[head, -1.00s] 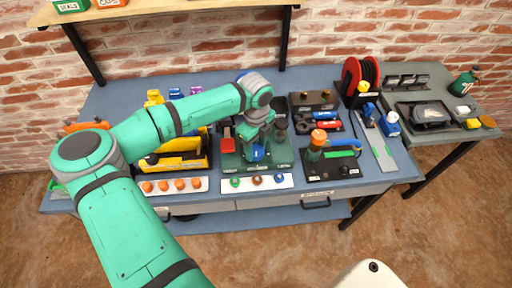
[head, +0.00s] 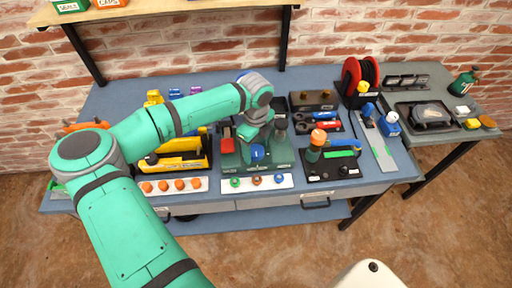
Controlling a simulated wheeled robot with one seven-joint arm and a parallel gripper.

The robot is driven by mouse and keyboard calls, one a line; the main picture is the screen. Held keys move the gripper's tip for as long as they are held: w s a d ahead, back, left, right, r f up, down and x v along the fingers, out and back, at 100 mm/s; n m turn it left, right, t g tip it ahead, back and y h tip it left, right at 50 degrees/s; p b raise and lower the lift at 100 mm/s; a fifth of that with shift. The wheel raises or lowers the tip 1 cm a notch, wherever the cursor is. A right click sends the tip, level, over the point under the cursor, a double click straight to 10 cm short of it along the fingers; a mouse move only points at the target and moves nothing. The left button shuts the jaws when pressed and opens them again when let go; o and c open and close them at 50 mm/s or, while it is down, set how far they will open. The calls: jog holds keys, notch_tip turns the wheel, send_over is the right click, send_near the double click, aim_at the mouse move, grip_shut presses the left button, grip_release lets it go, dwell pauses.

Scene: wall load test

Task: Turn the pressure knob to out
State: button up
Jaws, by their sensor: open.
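A green test fixture (head: 231,162) stands at the middle of the bench. A round blue knob (head: 257,152) shows on its front; I take it to be the pressure knob, but its markings are too small to read. My gripper (head: 252,137) is at the end of the green arm, just above and behind the blue knob in the picture. The jaws are open, with nothing seen between them. They are small and partly hidden by my wrist, and I cannot tell whether they touch the knob. A red part (head: 227,142) stands on the fixture's left side.
A black board with an orange-topped green bottle (head: 315,147) is on the right. A red reel (head: 361,75) stands behind.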

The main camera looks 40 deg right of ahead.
aim_at(257, 150)
notch_tip(257, 150, up, 11)
dwell(0.6)
jog(key=shift+s+f, duration=0.1)
jog(key=shift+f, duration=0.05)
